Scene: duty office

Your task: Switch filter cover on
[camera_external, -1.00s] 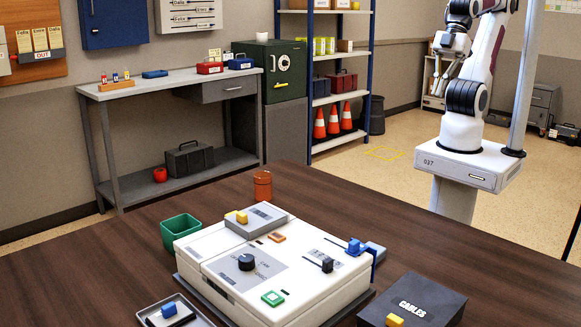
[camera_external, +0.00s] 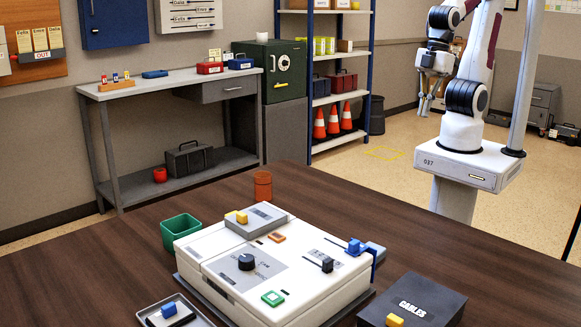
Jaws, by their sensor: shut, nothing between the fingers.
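A white machine (camera_external: 215,283) stands on the dark wooden table. On its top are a black round knob (camera_external: 246,262), a green square button (camera_external: 273,298), a small orange piece (camera_external: 276,237), a black slider (camera_external: 327,265) and a blue lever (camera_external: 355,246). A grey raised cover (camera_external: 262,221) with a yellow knob (camera_external: 242,217) sits at its back. The labels are too small to read, so I cannot tell which part is the filter cover. My gripper (camera_external: 426,108) is shut and empty, pointing down in the back right, far from the machine.
A green open bin (camera_external: 181,228) and an orange cylinder (camera_external: 263,185) stand behind the machine. A tray (camera_external: 199,319) with a blue piece lies front left. A dark box marked CABLES (camera_external: 445,299) stands right. The table's back right is clear.

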